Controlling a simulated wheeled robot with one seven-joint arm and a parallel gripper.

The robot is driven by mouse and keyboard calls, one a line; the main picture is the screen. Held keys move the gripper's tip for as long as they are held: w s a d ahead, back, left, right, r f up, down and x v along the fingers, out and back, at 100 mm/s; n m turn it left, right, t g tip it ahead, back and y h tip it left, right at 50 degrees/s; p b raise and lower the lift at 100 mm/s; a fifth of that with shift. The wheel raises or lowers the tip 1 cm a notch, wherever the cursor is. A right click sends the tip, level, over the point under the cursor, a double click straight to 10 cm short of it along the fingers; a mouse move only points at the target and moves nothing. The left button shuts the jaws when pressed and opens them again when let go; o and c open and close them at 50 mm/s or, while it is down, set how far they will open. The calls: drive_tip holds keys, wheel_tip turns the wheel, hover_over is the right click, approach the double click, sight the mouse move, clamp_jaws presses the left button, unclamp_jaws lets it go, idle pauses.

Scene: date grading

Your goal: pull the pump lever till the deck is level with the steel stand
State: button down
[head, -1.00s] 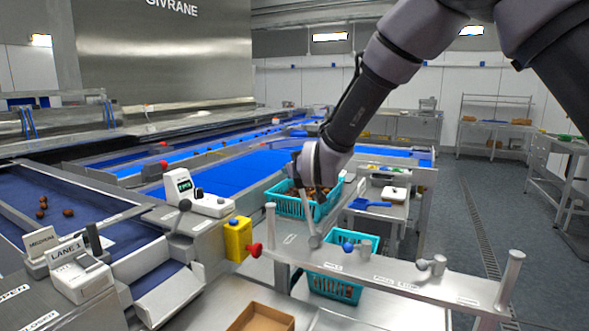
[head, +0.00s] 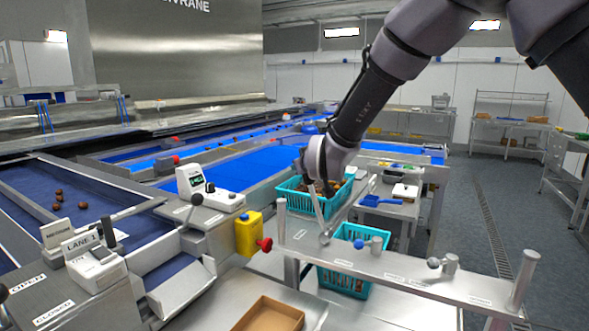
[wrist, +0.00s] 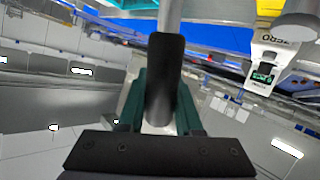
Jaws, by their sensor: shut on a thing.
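The pump lever (head: 317,211) is a slim grey rod rising from a pivot on a labelled steel rail (head: 400,276). It leans up and to the left. My gripper (head: 311,188) is at its upper end, in front of a teal basket. In the wrist view my gripper (wrist: 162,108) has its teal-edged fingers on both sides of the lever's black grip (wrist: 166,70), shut on it. The bare rod continues beyond the grip. I cannot tell for sure which surfaces are the deck and the steel stand, so their relative heights are unclear.
A yellow box with a red knob (head: 248,234) stands left of the rail. One teal basket (head: 293,202) sits behind the lever, another (head: 345,283) below the rail. An open cardboard tray (head: 243,322) lies at the front. Grey floor (head: 455,190) is free at right.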

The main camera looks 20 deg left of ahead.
drive_tip(key=shift+s+d+r, duration=0.2)
drive_tip(key=shift+s+d, duration=0.05)
drive_tip(key=shift+d, duration=0.15)
drive_tip(key=shift+m+t+y, duration=0.5)
drive_tip(key=shift+m+y, duration=0.3)
drive_tip(key=shift+y, duration=0.1)
drive_tip(key=d, duration=0.2)
drive_tip(key=d+r, duration=0.1)
drive_tip(key=d, duration=0.1)
drive_tip(key=shift+s+r, duration=0.1)
drive_tip(key=shift+s, duration=0.05)
drive_tip(key=shift+d, duration=0.15)
